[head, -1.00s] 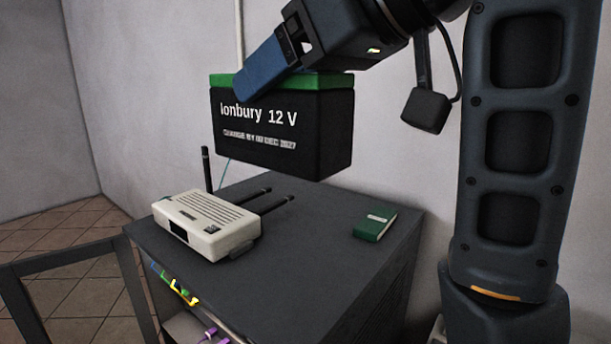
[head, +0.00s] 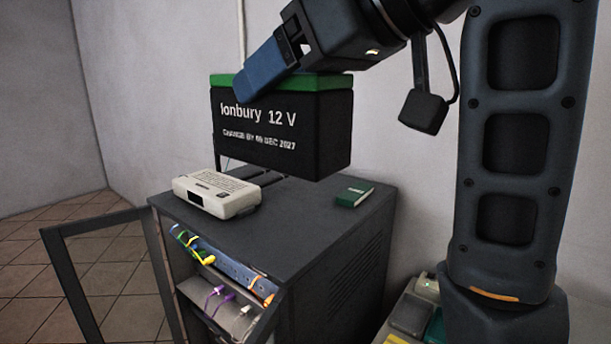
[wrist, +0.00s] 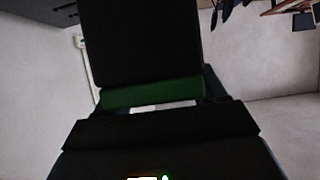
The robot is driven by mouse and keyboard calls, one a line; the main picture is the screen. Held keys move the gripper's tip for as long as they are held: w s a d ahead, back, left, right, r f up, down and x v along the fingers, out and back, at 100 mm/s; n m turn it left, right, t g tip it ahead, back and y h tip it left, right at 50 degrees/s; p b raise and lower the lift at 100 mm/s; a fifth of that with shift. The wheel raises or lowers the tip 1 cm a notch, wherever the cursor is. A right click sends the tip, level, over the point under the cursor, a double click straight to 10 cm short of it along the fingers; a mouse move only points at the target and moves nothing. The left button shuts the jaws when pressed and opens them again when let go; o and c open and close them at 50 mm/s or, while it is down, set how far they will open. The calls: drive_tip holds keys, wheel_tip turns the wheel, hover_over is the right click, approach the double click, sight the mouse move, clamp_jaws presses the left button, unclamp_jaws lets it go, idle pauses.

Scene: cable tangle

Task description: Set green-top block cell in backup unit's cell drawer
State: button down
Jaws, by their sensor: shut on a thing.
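The green-top block cell (head: 282,130) is black with a green lid, printed "Ionbury 12 V" and "CHANGE BY 09 DEC 2027". My gripper (head: 262,82) is shut on it at the lid and holds it upright in the air, above and in front of the dark cabinet. In the wrist view the cell (wrist: 148,45) fills the upper middle, with its green band (wrist: 150,94) near the gripper. I cannot make out the backup unit or its cell drawer; the lower inside of the cabinet is cut off by the frame.
The dark cabinet (head: 310,215) carries a white router (head: 217,193) and a green booklet (head: 354,193). Its framed door (head: 100,235) stands open at the left. Coloured cables (head: 195,248) run along a panel inside. Boxes with coloured tops (head: 410,313) sit on the right.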

drive_tip(key=shift+w+d+f+m+t, duration=0.15)
drive_tip(key=shift+w+f, duration=0.15)
drive_tip(key=shift+w, duration=0.2)
drive_tip(key=shift+w+a+f+m+t, duration=0.15)
drive_tip(key=shift+w+f, duration=0.15)
drive_tip(key=shift+w, duration=0.2)
drive_tip(key=w+d+f+m+t+h+p, duration=0.25)
drive_tip(key=w+d+f, duration=0.25)
drive_tip(key=f, duration=0.7)
drive_tip(key=w+d+f+m+t+h+p, duration=0.1)
drive_tip(key=w+d+f+m+h+p, duration=0.3)
drive_tip(key=f, duration=0.9)
drive_tip(key=s+d+f+m+h, duration=0.1)
drive_tip(key=s+d+f, duration=0.3)
drive_tip(key=f, duration=0.4)
drive_tip(key=s+d+f+m+h+p, duration=0.1)
drive_tip(key=s+d+f, duration=0.4)
drive_tip(key=f, duration=0.3)
drive_tip(key=s+d+f+m+h, duration=0.1)
drive_tip(key=s+d+f, duration=0.4)
drive_tip(key=f, duration=0.4)
drive_tip(key=shift+s+d+t, duration=0.15)
drive_tip(key=shift+s+t, duration=0.2)
drive_tip(key=shift+s, duration=0.1)
